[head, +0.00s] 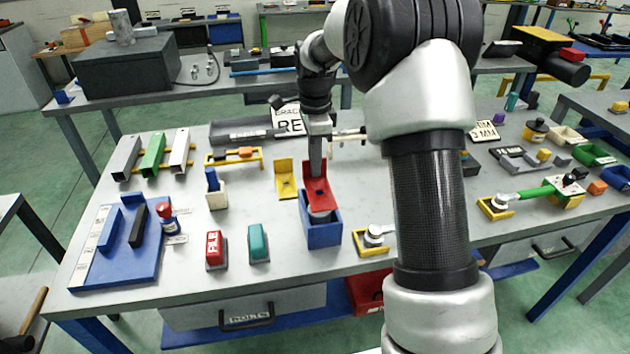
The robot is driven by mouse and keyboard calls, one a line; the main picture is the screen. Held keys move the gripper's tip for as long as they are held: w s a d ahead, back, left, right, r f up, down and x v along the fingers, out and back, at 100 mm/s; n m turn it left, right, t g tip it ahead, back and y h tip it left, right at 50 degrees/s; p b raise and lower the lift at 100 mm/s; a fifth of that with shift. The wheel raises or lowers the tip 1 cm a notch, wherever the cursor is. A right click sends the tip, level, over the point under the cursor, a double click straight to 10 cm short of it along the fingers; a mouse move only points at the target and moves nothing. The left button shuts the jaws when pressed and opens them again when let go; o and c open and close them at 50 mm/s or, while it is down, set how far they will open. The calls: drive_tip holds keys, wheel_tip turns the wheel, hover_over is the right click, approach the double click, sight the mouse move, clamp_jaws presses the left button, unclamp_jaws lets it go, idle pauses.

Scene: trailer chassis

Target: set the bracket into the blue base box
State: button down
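A red L-shaped bracket (318,192) is at the top of the blue base box (323,235), near the middle of the bench. A pale round part (320,215) shows under the bracket, inside the box mouth. My gripper (315,165) points down at the bracket's upright plate, with a finger in front of it, and appears shut on it. The far finger is hidden. I cannot tell whether the bracket rests on the pale part or hangs just above it. A yellow L-shaped bracket (288,184) stands on the bench just left of the box.
A red block (215,250) and a teal block (259,243) lie left of the box. A yellow tray with a silver part (374,240) sits to its right. My arm hides the bench's middle right.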

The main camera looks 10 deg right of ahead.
sight(320, 184)
drive_tip(key=shift+f, duration=2.2)
drive_tip(key=shift+f, duration=0.15)
drive_tip(key=c, duration=2)
unclamp_jaws()
